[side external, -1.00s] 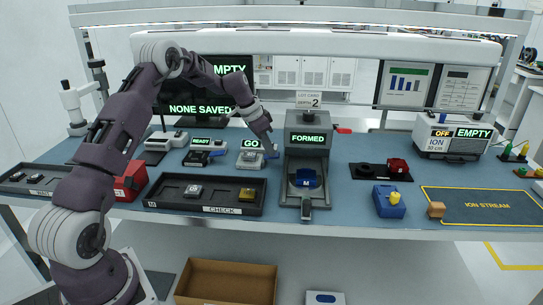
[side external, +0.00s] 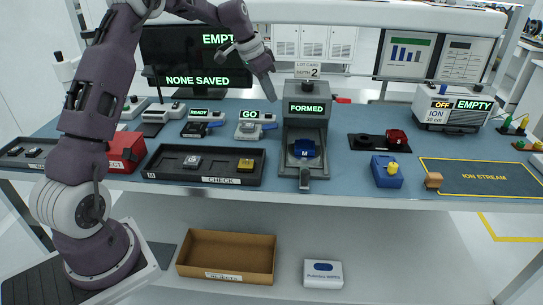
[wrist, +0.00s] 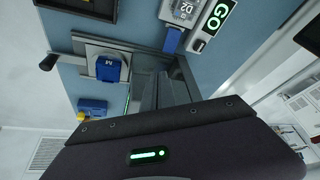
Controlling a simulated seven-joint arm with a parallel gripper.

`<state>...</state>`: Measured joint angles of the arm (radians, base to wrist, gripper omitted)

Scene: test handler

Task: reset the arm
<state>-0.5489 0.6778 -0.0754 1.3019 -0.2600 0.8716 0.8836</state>
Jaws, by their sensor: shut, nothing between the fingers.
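My gripper (side external: 269,92) is shut and empty, held up in the air above the bench. In the wrist view the narrow fingers of my gripper (wrist: 155,92) show beside the blue block marked M (wrist: 108,68), which sits in the press. The GO unit also shows at the top of the wrist view (wrist: 213,18).
The CHECK tray (side external: 222,181) holds a grey and a yellow piece. A READY unit (side external: 199,129), a red box (side external: 126,150), a blue box with a yellow knob (side external: 387,171) and the ION unit (side external: 452,107) stand on the bench. A REJECTS box (side external: 226,256) sits below.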

